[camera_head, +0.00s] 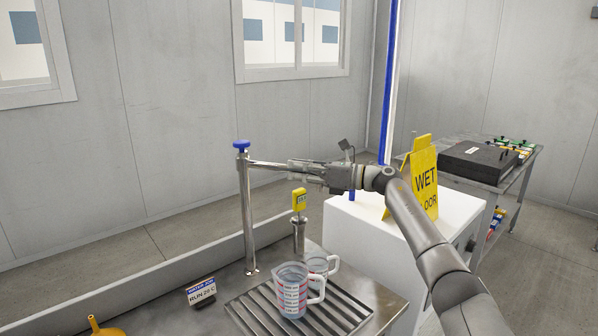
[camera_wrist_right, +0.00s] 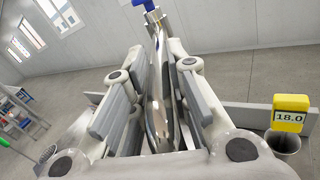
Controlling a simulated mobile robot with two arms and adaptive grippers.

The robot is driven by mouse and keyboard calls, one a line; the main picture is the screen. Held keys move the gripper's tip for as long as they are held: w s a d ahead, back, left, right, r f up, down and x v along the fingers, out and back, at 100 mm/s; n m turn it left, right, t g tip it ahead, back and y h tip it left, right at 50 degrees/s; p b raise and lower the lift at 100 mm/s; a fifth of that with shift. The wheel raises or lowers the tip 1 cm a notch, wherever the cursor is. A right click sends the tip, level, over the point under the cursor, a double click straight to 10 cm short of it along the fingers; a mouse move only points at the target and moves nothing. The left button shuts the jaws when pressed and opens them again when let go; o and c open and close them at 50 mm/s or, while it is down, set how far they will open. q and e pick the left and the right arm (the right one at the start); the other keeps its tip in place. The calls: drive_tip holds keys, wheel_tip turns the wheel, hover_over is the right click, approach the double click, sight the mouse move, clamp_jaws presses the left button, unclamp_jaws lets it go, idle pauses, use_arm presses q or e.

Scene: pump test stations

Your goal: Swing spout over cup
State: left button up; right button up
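The metal spout (camera_head: 268,165) reaches right from the top of a steel post (camera_head: 246,215) with a blue knob. Its outer end is hidden by my right gripper (camera_head: 308,171). In the right wrist view the shiny spout (camera_wrist_right: 160,105) runs between the two fingers of the right gripper (camera_wrist_right: 160,75), whose pads lie close along both sides; they look shut on it. A clear measuring cup (camera_head: 291,291) with red marks stands upright on the slotted drain grate (camera_head: 340,316), below and nearer than the spout. My left gripper is not in view.
A clear handled jug (camera_head: 318,264) stands just behind the cup. A yellow display (camera_head: 299,200) on a steel cylinder rises behind them. A small sign (camera_head: 201,291) and a yellow funnel (camera_head: 104,329) are at left. A yellow wet-floor sign (camera_head: 424,180) stands on a white cabinet.

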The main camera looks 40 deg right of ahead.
drive_tip(key=shift+o, duration=0.5)
drive_tip(key=shift+d+r, duration=0.1)
drive_tip(key=shift+s+d, duration=0.25)
drive_tip(key=shift+s, duration=0.25)
drive_tip(key=v, duration=1.1)
drive_tip(key=shift+s, duration=0.1)
